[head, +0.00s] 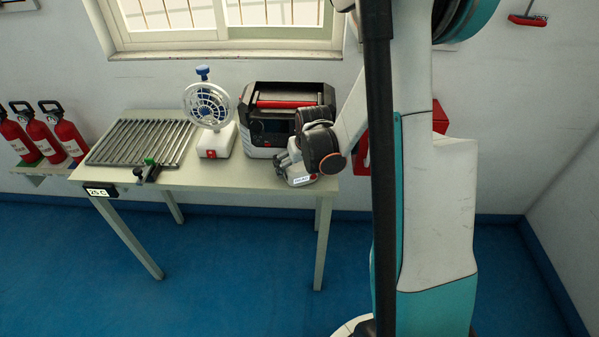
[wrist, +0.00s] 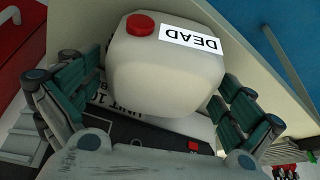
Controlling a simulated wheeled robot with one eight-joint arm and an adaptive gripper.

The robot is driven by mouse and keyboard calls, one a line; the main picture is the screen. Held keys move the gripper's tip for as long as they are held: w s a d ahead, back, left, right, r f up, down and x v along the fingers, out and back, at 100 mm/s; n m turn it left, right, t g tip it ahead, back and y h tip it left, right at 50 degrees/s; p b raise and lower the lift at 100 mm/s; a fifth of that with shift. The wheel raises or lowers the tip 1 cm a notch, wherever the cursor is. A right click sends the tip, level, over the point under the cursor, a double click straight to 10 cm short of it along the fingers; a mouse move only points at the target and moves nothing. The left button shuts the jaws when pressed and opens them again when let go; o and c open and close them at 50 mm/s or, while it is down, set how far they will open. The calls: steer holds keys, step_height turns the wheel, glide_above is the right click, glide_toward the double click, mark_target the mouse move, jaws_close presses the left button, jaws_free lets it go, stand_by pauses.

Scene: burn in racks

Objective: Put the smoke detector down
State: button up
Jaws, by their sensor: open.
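The smoke detector (wrist: 165,75) is a white rounded block with a red button and a label reading DEAD. In the wrist view it sits between the fingers of my gripper (wrist: 155,98), which are spread open on either side of it. I cannot tell whether the fingers touch it. In the head view the detector (head: 301,180) is at the right front corner of the table (head: 235,175), with my gripper (head: 289,163) over it. The arm hides part of it, and its underside is hidden.
A black and white box with a red handle (head: 288,104) stands just behind my gripper. A white fan (head: 208,105) is left of it, and a slatted metal rack (head: 140,142) lies farther left. Red extinguishers (head: 68,133) stand at far left.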

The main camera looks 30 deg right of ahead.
steer(key=shift+r, duration=0.1)
steer(key=shift+c, duration=0.2)
steer(key=c, duration=1.2)
steer(key=shift+o, duration=0.2)
steer(key=shift+r, duration=0.1)
